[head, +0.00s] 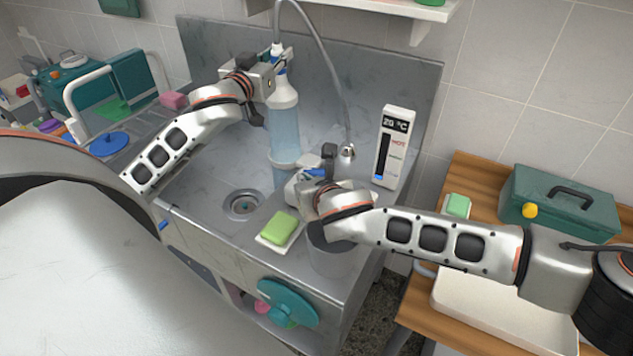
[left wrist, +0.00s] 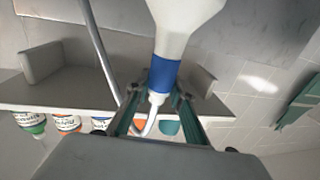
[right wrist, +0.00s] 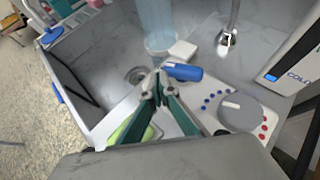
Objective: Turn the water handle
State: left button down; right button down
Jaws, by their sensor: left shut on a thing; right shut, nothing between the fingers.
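A white control plate carries a grey round knob (right wrist: 240,113) with blue dots on its left and red dots on its right. A short blue handle (right wrist: 183,72) lies beyond it; it also shows in the head view (head: 315,172). My right gripper (right wrist: 158,82) is shut and empty, its tips at the blue handle's left end; I cannot tell whether they touch. A pale blue water column (head: 285,125) hangs under the head.
A temperature panel (head: 394,145) reading about 20 °C stands right of the sink (head: 205,185). A green sponge (head: 279,228) lies at the front rim. A grey hose (head: 325,50) arches behind. A green toolbox (head: 560,200) sits on the wooden table at right.

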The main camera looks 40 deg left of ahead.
dwell(0.7)
pick_arm(q)
jog(key=shift+r, duration=0.1)
pick_arm(e)
jog(key=shift+w+d, duration=0.45)
jog(key=shift+d, duration=0.15)
jog(key=s+d+r, duration=0.2)
jog(key=s, duration=0.4)
jog(key=s+d+r, duration=0.2)
jog(key=s+r, duration=0.1)
jog(key=s, duration=0.3)
jog(key=shift+d, duration=0.2)
jog(key=v, duration=1.2)
